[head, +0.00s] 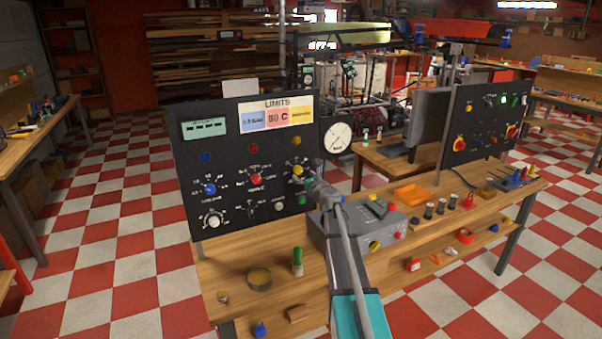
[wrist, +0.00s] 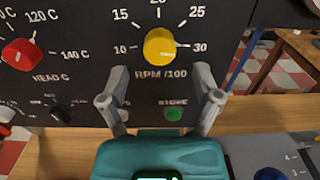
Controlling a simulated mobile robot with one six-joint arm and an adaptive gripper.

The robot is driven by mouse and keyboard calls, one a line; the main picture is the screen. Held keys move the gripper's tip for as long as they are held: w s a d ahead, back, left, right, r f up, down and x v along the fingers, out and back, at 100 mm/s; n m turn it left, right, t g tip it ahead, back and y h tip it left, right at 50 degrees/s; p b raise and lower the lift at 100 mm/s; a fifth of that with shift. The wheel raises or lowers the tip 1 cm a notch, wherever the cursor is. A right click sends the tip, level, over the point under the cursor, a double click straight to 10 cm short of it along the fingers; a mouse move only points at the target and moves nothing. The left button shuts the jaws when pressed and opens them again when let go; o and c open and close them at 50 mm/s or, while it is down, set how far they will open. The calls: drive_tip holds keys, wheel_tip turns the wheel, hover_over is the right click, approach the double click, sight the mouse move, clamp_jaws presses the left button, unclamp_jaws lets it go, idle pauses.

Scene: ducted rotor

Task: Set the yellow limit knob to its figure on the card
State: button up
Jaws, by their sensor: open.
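The yellow limit knob (wrist: 159,47) sits on the black panel in the wrist view, above the label RPM/100. Its scale reads 10, 15, 20, 25 and 30, and a pale mark on its right side points about at 30. My gripper (wrist: 161,78) is open, its two fingertips apart just below the knob, not closed on it. In the head view my gripper (head: 312,183) is near the yellow knob (head: 298,170) at the panel's right.
The red HEAD C knob (wrist: 22,54) is left of the yellow one. A green STORE button (wrist: 173,114) lies below it, between my fingers. A round gauge (head: 336,138) stands right of the panel. A grey box (head: 385,222) stands on the bench near my arm.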

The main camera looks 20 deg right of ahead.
sight(300, 171)
drive_tip(key=shift+w+a, duration=0.1)
drive_tip(key=shift+w, duration=1.8)
drive_tip(key=shift+c, duration=0.2)
drive_tip(key=c, duration=1.1)
drive_tip(key=shift+d, duration=0.2)
drive_tip(key=shift+a, duration=0.1)
